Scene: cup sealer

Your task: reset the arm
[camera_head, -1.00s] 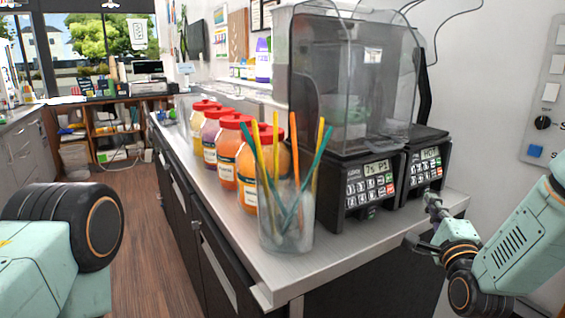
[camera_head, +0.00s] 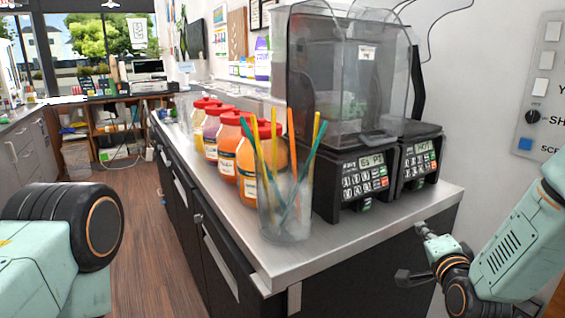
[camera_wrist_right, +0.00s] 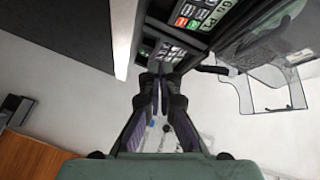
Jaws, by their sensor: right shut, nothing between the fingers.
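My right gripper (camera_head: 424,232) is beside the near right end of the counter, low and to the right of the black blender machine (camera_head: 362,185). In the right wrist view its two fingers (camera_wrist_right: 160,92) are together with nothing between them. It is apart from the counter and touches nothing that I can see. My mint-green right arm comes in from the right edge. A mint-green link of my left arm shows at the lower left, but its gripper is out of view.
A steel-topped counter (camera_head: 340,246) holds a clear cup of colored straws (camera_head: 284,212) and several red-lidded jars (camera_head: 226,155). A wall panel with buttons (camera_head: 540,100) is at the right. The wood floor (camera_head: 150,250) at left is clear.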

